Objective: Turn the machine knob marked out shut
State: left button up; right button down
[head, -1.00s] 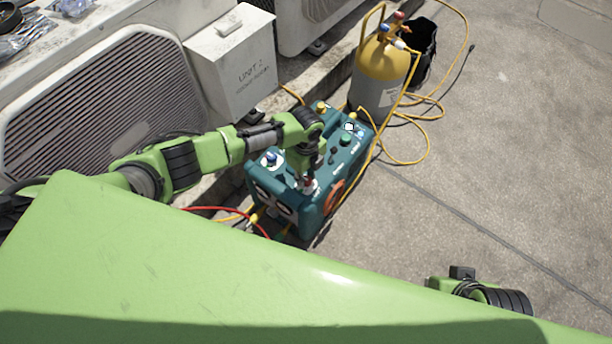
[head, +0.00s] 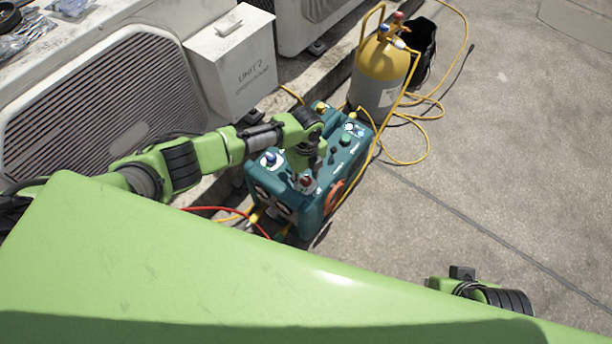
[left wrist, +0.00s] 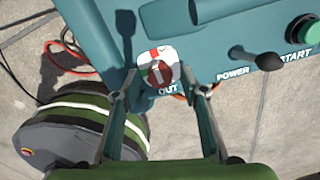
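The teal machine (head: 337,172) stands on the concrete. I see no clear contact with the knob. In the head view my left gripper (head: 302,168) is over the machine top, just behind the knob. My right gripper is out of view; only part of that arm shows.
A blue knob (head: 269,159) is on the machine's left side. The POWER lever (left wrist: 270,61) and green START button (left wrist: 306,29) lie to the right in the wrist view. A yellow-topped cylinder (head: 380,75) stands behind, with yellow hoses beside it. Bare concrete lies right.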

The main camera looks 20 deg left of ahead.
aim_at(306, 179)
pick_arm(q)
jog(key=shift+w+r, duration=0.1)
jog(key=shift+r, duration=0.25)
notch_tip(306, 179, up, 11)
jog(key=shift+r, duration=0.15)
dwell(0.6)
